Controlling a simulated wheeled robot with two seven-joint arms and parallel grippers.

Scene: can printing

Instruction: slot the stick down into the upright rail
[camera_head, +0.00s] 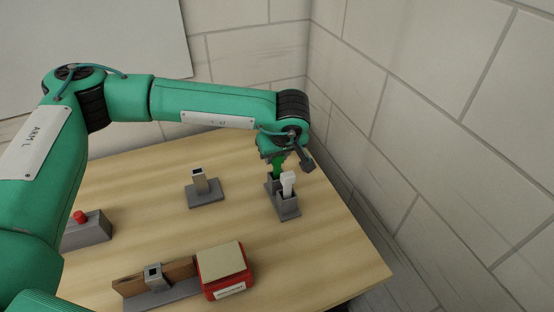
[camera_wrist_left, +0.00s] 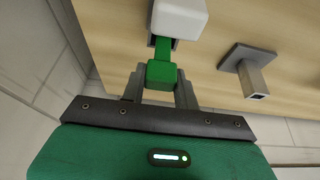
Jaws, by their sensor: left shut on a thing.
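A green stick (camera_head: 279,167) is gripped upright in my left gripper (camera_head: 280,158), at the far right of the table. In the left wrist view the green stick (camera_wrist_left: 161,74) is between the two fingers. Its lower end is at a grey two-part holder (camera_head: 286,207); how deep it sits there I cannot tell. A white-topped stick (camera_head: 288,183) stands in the holder beside it, also close in the left wrist view (camera_wrist_left: 180,18). A grey upright rail (camera_head: 200,183) with a square open top stands on a flat base to the left, apart from the gripper. My right gripper is out of view.
A grey fixture (camera_head: 153,277) with a brown back strip stands at the front, beside a red box (camera_head: 227,283) with a beige top. A grey block with a red button (camera_head: 80,217) is at the left. Walls stand close behind and right. The table (camera_head: 325,245) is clear at the right front.

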